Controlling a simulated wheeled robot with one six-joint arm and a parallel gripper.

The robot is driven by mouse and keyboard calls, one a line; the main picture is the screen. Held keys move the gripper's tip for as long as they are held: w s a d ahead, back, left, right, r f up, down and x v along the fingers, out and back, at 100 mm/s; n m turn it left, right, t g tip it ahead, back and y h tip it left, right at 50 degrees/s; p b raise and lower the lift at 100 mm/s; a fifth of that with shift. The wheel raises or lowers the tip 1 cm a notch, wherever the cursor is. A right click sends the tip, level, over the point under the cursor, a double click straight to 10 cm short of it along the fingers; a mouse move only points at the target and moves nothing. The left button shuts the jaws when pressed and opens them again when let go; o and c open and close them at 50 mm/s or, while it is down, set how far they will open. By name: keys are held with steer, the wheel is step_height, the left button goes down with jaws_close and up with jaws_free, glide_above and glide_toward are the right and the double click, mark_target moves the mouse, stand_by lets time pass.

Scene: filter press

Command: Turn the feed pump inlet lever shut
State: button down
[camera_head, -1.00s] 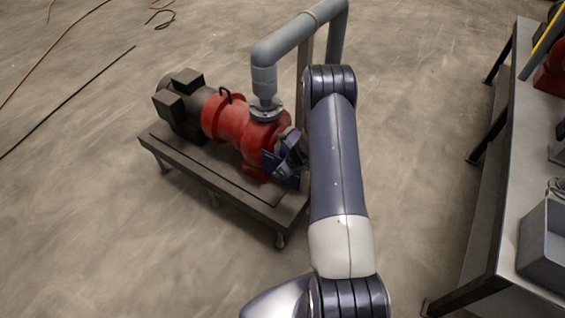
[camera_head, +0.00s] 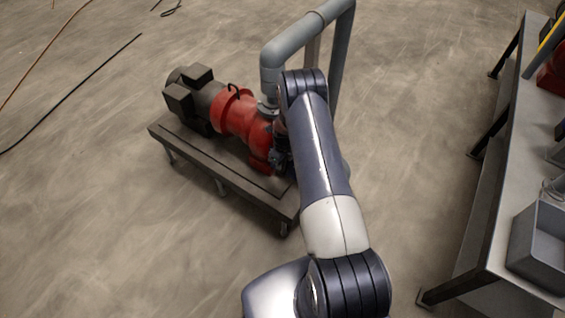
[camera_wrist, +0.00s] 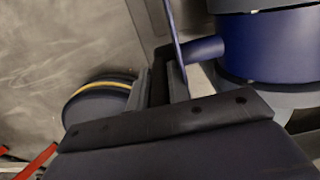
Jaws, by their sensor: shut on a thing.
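The red feed pump (camera_head: 240,116) sits on a dark low stand, and my arm reaches over its near right end. The wrist view shows a blue valve body (camera_wrist: 270,45) with a short blue stem. A thin blue lever (camera_wrist: 175,40) runs down between the fingers of my gripper (camera_wrist: 166,78). My gripper is shut on this lever, close beside the valve body. The gripped end is hidden between the fingers. In the head view my arm hides most of the gripper and the valve, so the lever's angle to the pipe cannot be told there.
A grey pipe (camera_head: 300,38) rises from the pump and bends over behind my arm. The pump's stand (camera_head: 215,168) has a hard front edge. A metal table (camera_head: 500,205) with a grey bin (camera_head: 540,240) stands at the right. The floor between is clear.

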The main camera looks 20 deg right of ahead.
steer(key=shift+w+a+g+h+b, duration=0.2)
steer(key=shift+w+g+h+b, duration=0.1)
steer(key=shift+g+b, duration=0.1)
stand_by(0.4)
steer(key=c, duration=1.3)
jaws_free()
step_height(320, 180, up, 11)
steer(key=shift+f+b, duration=0.15)
steer(key=shift+b, duration=0.35)
steer(key=shift+f, duration=0.1)
step_height(320, 180, down, 11)
steer(key=shift+r+p, duration=0.2)
steer(key=shift+p, duration=0.4)
